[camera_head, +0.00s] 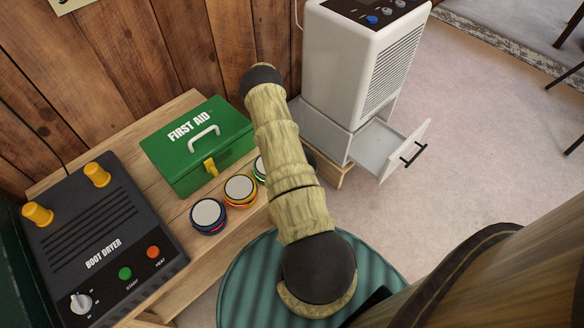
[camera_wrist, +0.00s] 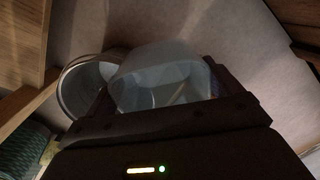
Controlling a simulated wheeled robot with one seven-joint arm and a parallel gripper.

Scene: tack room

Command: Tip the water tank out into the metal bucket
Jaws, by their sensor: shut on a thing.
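In the wrist view, my gripper (camera_wrist: 165,98) is shut on the water tank (camera_wrist: 160,68), a pale translucent box between its two dark fingers. The metal bucket (camera_wrist: 66,88), round with a shiny rim, shows just left of the tank and is partly covered by it and by a finger. I cannot tell how far the tank is tilted, or whether water is in it. In the head view, my own arm hides my gripper, the tank and the bucket.
A white dehumidifier (camera_head: 358,62) stands with its drawer (camera_head: 386,152) pulled open. A wooden bench (camera_head: 182,243) holds a boot dryer (camera_head: 92,240), a green first aid box (camera_head: 190,150) and several round tins (camera_head: 208,216).

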